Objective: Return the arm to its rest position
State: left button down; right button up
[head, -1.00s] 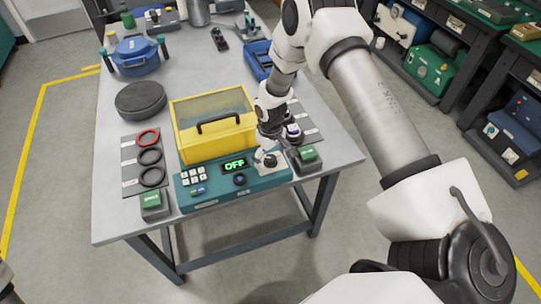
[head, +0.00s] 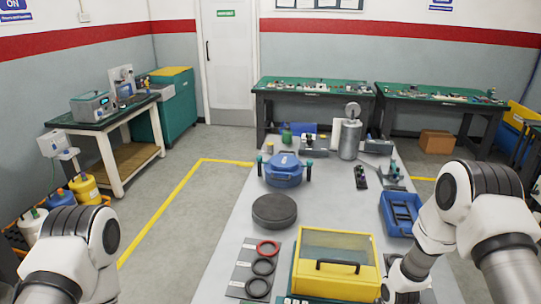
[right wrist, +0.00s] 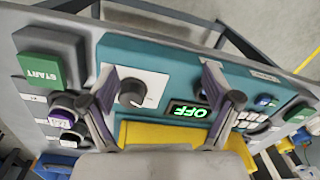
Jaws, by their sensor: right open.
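My right arm (head: 478,215) comes in from the right in the head view and bends down beside the yellow box; its gripper is cut off by the lower edge. In the right wrist view my right gripper (right wrist: 160,78) is open, its two fingers apart over the teal control panel (right wrist: 150,55), with nothing between them held. A black knob (right wrist: 133,92) on a white plate shows between the fingers, beside a display (right wrist: 188,110) reading OFF. My left arm (head: 75,250) shows at the lower left of the head view; its gripper is out of view.
The yellow box (head: 335,245) with a clear lid stands on the grey table (head: 222,235). Near it are three rings on a mat (head: 238,278), a black disc (head: 274,211), a blue pot (head: 284,172) and a blue tray (head: 400,222). A green START button (right wrist: 40,70) is close to the gripper.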

jog(key=s+a+f+m, duration=0.1)
jog(key=s+a, duration=0.1)
jog(key=s, duration=0.8)
jog(key=s+a+f, duration=0.2)
jog(key=s+a, duration=0.1)
jog(key=s, duration=0.8)
notch_tip(320, 180, down, 8)
jog(key=s+b, duration=0.1)
jog(key=b, duration=0.8)
jog(key=shift+s+h, duration=0.2)
jog(key=shift+h, duration=0.1)
jog(key=shift+w+d+f, duration=0.1)
